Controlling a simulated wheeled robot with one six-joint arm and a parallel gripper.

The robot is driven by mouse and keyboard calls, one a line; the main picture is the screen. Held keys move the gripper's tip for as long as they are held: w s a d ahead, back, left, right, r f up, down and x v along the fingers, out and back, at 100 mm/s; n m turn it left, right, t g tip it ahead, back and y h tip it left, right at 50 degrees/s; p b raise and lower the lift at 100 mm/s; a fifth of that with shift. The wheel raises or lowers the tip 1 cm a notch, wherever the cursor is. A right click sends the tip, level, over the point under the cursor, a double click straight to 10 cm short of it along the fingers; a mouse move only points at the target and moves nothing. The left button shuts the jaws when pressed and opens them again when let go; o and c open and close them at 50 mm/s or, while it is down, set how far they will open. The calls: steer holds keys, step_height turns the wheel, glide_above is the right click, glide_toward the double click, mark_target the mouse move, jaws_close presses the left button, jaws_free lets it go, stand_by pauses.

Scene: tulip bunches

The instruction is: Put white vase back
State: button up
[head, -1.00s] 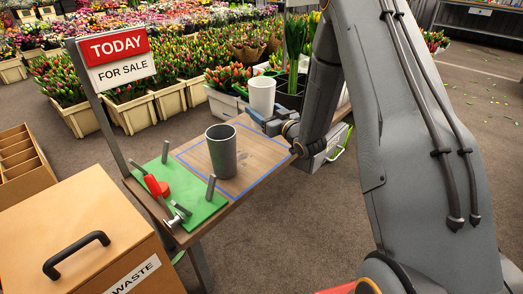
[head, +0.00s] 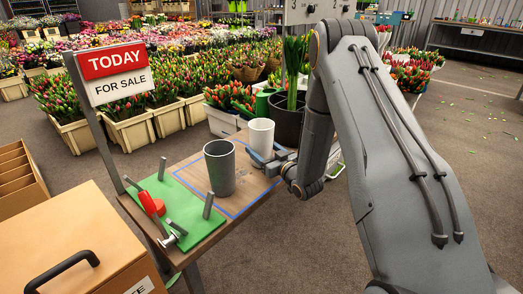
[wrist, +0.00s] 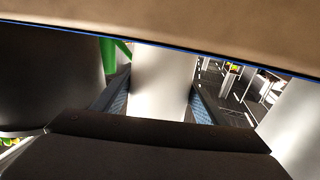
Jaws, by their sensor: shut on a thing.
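The white vase (head: 261,136) is upright at the far right corner of the wooden table (head: 192,165). My gripper (head: 262,157) is shut on its side. In the wrist view the white vase (wrist: 160,80) stands between the two fingers (wrist: 160,98), with a finger on each side. Its base is hidden by my gripper in the head view, so I cannot tell whether it touches the table. A blue outline (head: 247,207) marks an area of the tabletop. A grey vase (head: 220,168) stands inside it, left of and nearer than the white vase.
A green mat (head: 182,211) with metal pegs and a red-handled clamp (head: 151,203) covers the table's near left. A black pot (head: 287,124) of tulips and a green container (head: 265,103) stand just behind the white vase. A waste box (head: 85,245) is at front left.

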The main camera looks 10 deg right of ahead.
steer(key=shift+f, duration=0.1)
steer(key=o, duration=1.7)
steer(key=shift+s+d, duration=0.15)
steer(key=shift+s, duration=0.2)
steer(key=p+v, duration=0.3)
steer(key=v, duration=0.8)
steer(key=shift+s, duration=0.15)
